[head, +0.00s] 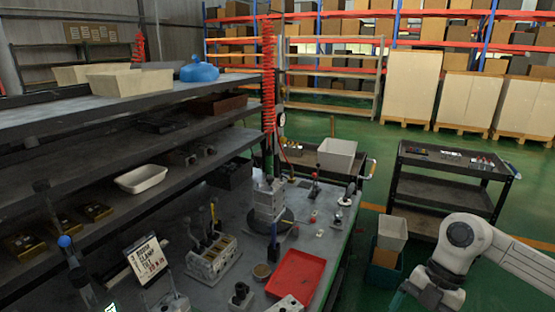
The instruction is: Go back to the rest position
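My arm shows at the lower right of the head view, with a light grey, rounded joint and a link running off the right edge. Its lower part leaves the picture at the bottom edge, to the right of the workbench (337,232). My gripper's fingers are not visible, so I cannot see whether they hold anything. A grey valve block (212,258) with several levers stands on the bench. A red tray (296,276) lies to its right, and a taller grey block (268,203) stands behind them.
Shelves (190,96) rise over the bench at left, bearing bins and a white tub (141,179). A dark cart (440,192) stands at right, behind my arm. Green floor shows between bench and cart.

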